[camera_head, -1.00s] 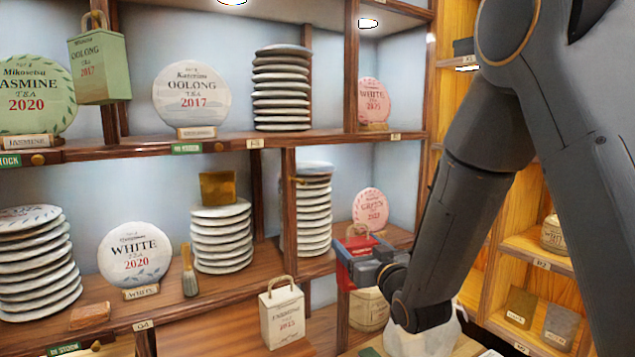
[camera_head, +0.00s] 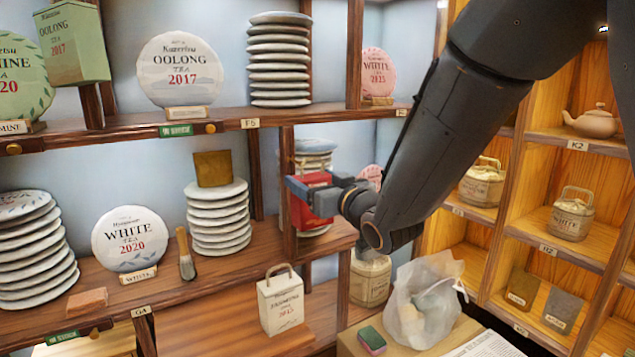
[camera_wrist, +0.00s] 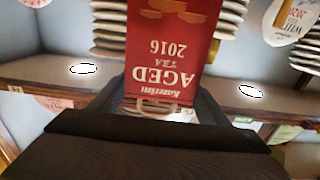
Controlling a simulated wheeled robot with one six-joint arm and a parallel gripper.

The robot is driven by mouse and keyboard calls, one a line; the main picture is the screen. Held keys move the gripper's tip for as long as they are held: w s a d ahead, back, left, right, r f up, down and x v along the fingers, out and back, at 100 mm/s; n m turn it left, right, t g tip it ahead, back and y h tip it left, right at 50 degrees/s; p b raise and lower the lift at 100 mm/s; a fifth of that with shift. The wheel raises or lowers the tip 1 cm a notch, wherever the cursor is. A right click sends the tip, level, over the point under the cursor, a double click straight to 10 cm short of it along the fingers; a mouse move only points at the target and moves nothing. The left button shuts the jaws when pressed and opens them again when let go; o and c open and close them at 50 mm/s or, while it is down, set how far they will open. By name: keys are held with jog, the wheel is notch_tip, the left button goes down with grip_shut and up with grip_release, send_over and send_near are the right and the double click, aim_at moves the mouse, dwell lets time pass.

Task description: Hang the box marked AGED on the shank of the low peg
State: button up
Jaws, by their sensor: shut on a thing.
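A red box marked AGED TEA 2016 (camera_head: 318,203) is held by my gripper (camera_head: 318,190), which is shut on it near its top handle. In the wrist view the box (camera_wrist: 168,60) appears upside down, its pale loop handle (camera_wrist: 155,106) close to the jaws. The box is in front of the lower middle post (camera_head: 287,165) and a plate stack, apparently in the air. I cannot make out the low peg in the head view; the box and gripper cover part of that post.
A green OOLONG box (camera_head: 72,45) hangs by the upper left post. Plate stacks (camera_head: 218,218) and a WHITE disc (camera_head: 130,240) stand on the lower shelf. A cream handled box (camera_head: 280,303) stands below. A bag (camera_head: 425,300) is at lower right.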

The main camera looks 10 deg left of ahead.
jog(key=shift+f+b+x, duration=0.1)
jog(key=shift+b+x, duration=0.05)
jog(key=shift+x, duration=1.45)
jog(key=shift+f+b+x, duration=0.15)
jog(key=shift+x, duration=1.45)
jog(key=shift+w+a+f+b, duration=0.3)
jog(key=shift+w+f+b, duration=0.25)
jog(key=shift+b, duration=0.2)
jog(key=o, duration=1.2)
